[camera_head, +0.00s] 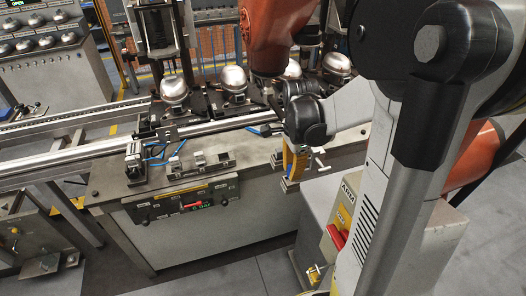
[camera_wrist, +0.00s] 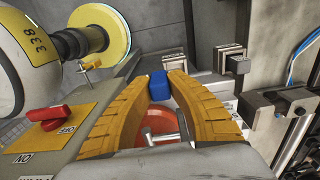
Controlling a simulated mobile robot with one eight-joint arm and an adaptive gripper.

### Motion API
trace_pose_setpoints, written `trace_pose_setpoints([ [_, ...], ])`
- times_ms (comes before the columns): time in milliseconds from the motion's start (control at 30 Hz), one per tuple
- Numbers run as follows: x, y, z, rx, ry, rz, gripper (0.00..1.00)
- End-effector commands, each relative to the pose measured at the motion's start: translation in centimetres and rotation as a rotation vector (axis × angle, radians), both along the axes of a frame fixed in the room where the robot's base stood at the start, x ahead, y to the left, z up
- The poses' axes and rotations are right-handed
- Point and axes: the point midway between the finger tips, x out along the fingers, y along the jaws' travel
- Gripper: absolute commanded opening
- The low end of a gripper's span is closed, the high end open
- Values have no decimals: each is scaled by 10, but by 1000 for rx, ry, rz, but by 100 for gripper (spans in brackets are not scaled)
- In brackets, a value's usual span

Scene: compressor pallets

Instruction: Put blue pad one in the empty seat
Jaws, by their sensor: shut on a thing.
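My gripper (camera_wrist: 166,77) has yellow ribbed fingers, shut on a small blue pad (camera_wrist: 158,84) at their tips in the wrist view. Metal blocks (camera_wrist: 201,60) with slots lie just beyond the fingertips in the wrist view. A metal fixture (camera_head: 201,163) with several small blocks stands on the bench in the head view, left of my gripper. I cannot tell which seat is empty.
A grey cabinet with a red switch (camera_head: 337,235) stands right of the bench; the switch also shows in the wrist view (camera_wrist: 47,114). A bracket with blue cables (camera_head: 135,158) is on the bench's left. Round metal compressors (camera_head: 234,80) stand on the line behind.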

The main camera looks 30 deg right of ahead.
Motion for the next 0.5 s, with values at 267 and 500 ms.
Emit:
trace_pose_setpoints([
  [267,25,-22,-21,0,0,1,0],
  [500,25,-22,-52,0,0,1,0],
])
